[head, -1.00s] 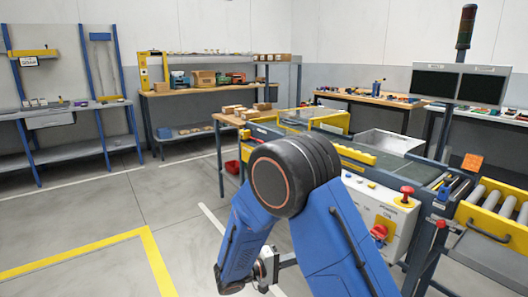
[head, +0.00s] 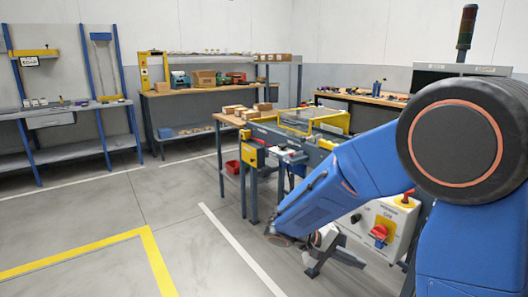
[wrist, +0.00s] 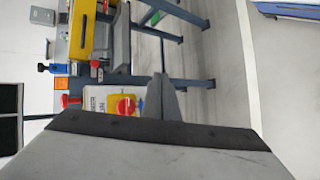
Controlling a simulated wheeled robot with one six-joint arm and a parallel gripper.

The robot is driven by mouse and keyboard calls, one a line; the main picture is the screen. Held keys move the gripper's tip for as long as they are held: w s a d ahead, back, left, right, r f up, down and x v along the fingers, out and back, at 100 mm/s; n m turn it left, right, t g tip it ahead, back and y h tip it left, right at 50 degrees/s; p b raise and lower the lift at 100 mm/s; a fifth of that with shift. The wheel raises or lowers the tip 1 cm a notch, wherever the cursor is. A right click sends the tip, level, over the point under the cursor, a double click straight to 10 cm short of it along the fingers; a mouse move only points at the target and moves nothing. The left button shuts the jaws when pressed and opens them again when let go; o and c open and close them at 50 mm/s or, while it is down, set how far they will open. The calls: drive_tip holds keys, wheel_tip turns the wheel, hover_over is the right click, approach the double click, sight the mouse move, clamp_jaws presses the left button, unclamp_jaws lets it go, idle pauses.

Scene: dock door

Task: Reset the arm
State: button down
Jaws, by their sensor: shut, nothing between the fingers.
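My gripper (head: 330,252) is low in the head view, in front of the white control box, at the end of my bent blue arm. In the wrist view its fingers (wrist: 161,98) are together, with nothing seen between them. The control box (head: 350,222) has a red knob on a yellow plate; it also shows in the wrist view (wrist: 93,98), behind the fingers and apart from them as far as I can tell. My arm hides much of the right side of the head view.
A conveyor station with a yellow frame (head: 318,119) stands behind my arm. A wooden workbench (head: 185,91) with boxes is at the back, and a grey bench (head: 70,108) at the left. The floor (head: 130,205) at left is clear, with a yellow line (head: 158,262).

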drive_tip(key=s+r+t+y, duration=0.1)
drive_tip(key=s+r+y, duration=0.1)
drive_tip(key=s+y, duration=0.2)
drive_tip(key=s+d+r+m+t+y, duration=0.1)
drive_tip(key=s+r+t+y, duration=0.1)
drive_tip(key=s, duration=0.7)
drive_tip(key=s+d+r+t+y, duration=0.1)
drive_tip(key=s+r+t+y, duration=0.1)
drive_tip(key=s+y, duration=0.4)
drive_tip(key=shift+s+d+r, duration=0.25)
drive_tip(key=shift+s+r, duration=0.45)
drive_tip(key=shift+r, duration=0.15)
